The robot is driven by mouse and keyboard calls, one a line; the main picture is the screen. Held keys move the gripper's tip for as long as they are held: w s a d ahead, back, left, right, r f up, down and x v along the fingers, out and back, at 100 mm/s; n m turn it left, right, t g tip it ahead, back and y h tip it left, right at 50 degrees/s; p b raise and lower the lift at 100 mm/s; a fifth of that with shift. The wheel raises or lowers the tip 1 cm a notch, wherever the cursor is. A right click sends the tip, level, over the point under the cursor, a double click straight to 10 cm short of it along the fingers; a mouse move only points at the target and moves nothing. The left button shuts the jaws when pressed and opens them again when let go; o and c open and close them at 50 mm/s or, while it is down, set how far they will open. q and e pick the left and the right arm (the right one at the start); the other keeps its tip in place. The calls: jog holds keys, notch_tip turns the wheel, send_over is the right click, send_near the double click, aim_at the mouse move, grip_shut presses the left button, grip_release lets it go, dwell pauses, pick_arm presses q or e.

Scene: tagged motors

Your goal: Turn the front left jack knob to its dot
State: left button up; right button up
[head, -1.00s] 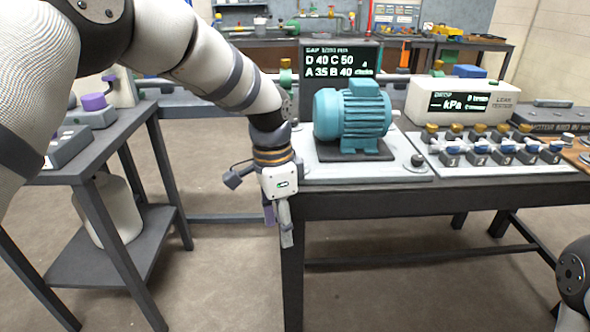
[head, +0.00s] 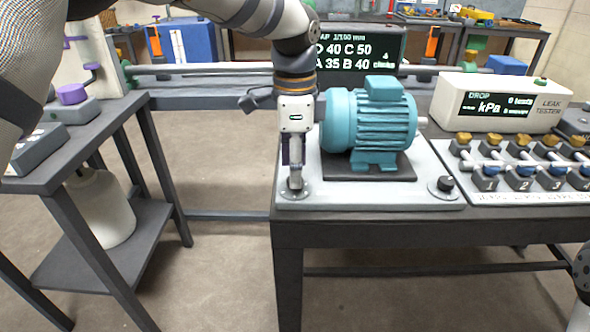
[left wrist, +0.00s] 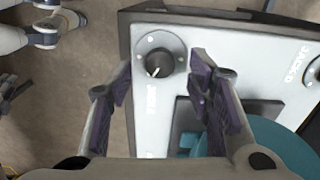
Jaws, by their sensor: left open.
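The front left jack knob (left wrist: 158,64) is a dark round knob on a grey disc at a corner of the white motor plate (left wrist: 148,115). Its white pointer line slants down and left in the left wrist view. Small pale marks show on the disc, but which one is the dot is hard to tell. My left gripper (left wrist: 160,76) is open, its purple-padded fingers on either side of the knob in that view; contact cannot be told. In the head view my left gripper (head: 294,165) points down over the plate's front left corner, largely hiding the knob.
A teal motor (head: 372,125) stands on the plate, right of my left gripper. Another knob (head: 445,184) sits at the front right corner. A display (head: 360,48) stands behind; a leak tester (head: 497,103) and several valves are to the right.

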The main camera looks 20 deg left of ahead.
pick_arm(q)
jog(key=shift+f, duration=1)
grip_shut()
jog(key=shift+r, duration=0.1)
pick_arm(e)
jog(key=shift+w+r, duration=0.15)
